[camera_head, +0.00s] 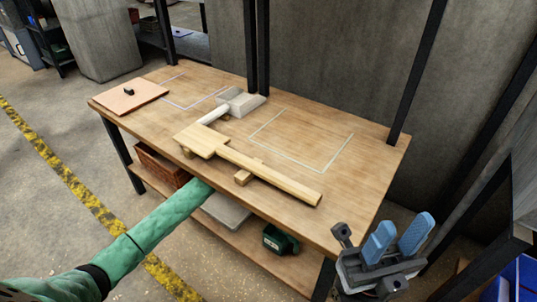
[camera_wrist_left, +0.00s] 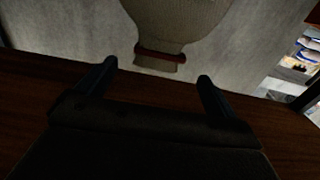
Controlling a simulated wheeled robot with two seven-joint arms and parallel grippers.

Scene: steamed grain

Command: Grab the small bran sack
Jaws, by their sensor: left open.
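In the left wrist view a beige cloth sack (camera_wrist_left: 180,18) shows at the top, its neck bound with a reddish-brown tie (camera_wrist_left: 160,56). The top of the frame cuts off part of its body. My left gripper (camera_wrist_left: 157,71) is open, with its dark fingers apart on either side of the neck end in the picture. I see no grip on the sack. In the head view my green left arm reaches under the table's front edge, and the tabletop hides the left gripper and the sack. My right gripper (camera_head: 397,238) has its blue fingers apart and empty, off the table's right front corner.

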